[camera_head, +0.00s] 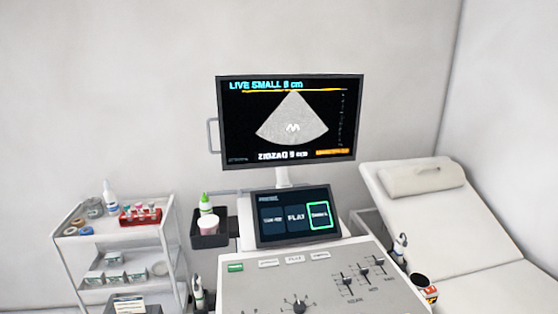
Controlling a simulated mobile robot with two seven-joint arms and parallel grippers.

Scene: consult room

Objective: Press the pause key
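The ultrasound console (250,292) stands at the bottom middle of the head view. Its grey panel has a green key (236,267) and three white keys to the right of it: a left one (268,263), a middle one (295,259) and a right one (320,255). Their labels are too small to read surely, so I cannot tell which key is pause. Neither gripper is in view.
An upright monitor (290,120) shows a grey scan fan with LIVE SMALL above it. A knob (299,305) and several sliders (363,275) sit on the panel. A supply cart (172,236) stands left, a padded couch (440,225) right. A black holder (209,240) carries a green-capped bottle.

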